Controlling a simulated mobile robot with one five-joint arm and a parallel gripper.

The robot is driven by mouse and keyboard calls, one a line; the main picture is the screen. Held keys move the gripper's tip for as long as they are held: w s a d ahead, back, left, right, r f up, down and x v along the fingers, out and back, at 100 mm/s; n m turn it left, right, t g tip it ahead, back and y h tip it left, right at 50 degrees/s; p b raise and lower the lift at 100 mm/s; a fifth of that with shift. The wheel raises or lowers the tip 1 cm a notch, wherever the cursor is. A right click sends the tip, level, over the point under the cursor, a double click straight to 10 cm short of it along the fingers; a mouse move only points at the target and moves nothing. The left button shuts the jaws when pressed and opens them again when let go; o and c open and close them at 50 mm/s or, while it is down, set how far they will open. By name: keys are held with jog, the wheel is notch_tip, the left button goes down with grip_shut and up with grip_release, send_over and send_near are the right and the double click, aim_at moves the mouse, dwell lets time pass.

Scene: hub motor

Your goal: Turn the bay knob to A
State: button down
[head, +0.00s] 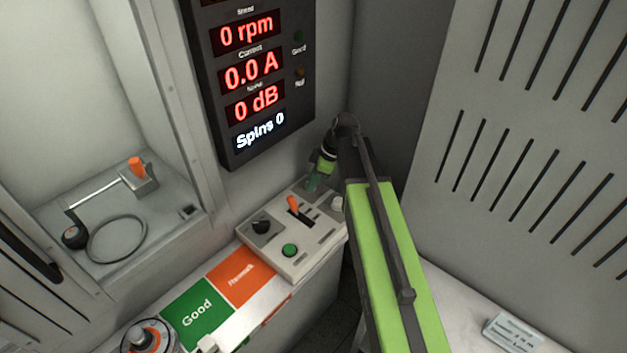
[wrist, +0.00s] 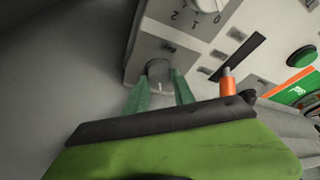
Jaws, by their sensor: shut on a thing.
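My gripper (head: 314,178) is at the back right corner of the control panel (head: 316,248), pointing down. In the wrist view its two green fingers (wrist: 159,94) stand on either side of a small grey round knob (wrist: 158,70) and are shut on it. The knob has a pale mark on its near side; in the head view the gripper hides it. A small label beside the knob is too blurred to read, so I cannot make out an A. A white knob (head: 337,202) with a 0, 1, 2 scale sits nearby; it also shows in the wrist view (wrist: 207,4).
The panel also carries a black knob (head: 262,226), an orange lever (head: 293,203) and a green button (head: 289,250). A display (head: 250,75) reading 0 rpm hangs above. Green Good (head: 197,312) and orange (head: 240,276) pads lie left. A slotted wall (head: 540,130) bounds the right.

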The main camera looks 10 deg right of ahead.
jog(key=shift+w+d+n, duration=0.15)
jog(key=shift+d+n, duration=0.05)
jog(key=shift+n, duration=0.2)
jog(key=c, duration=1.1)
grip_release()
jog(key=shift+a, duration=0.1)
jog(key=shift+o, duration=0.2)
jog(key=p+v, duration=1.6)
jog(key=v, duration=0.1)
jog(key=shift+w+r, duration=0.2)
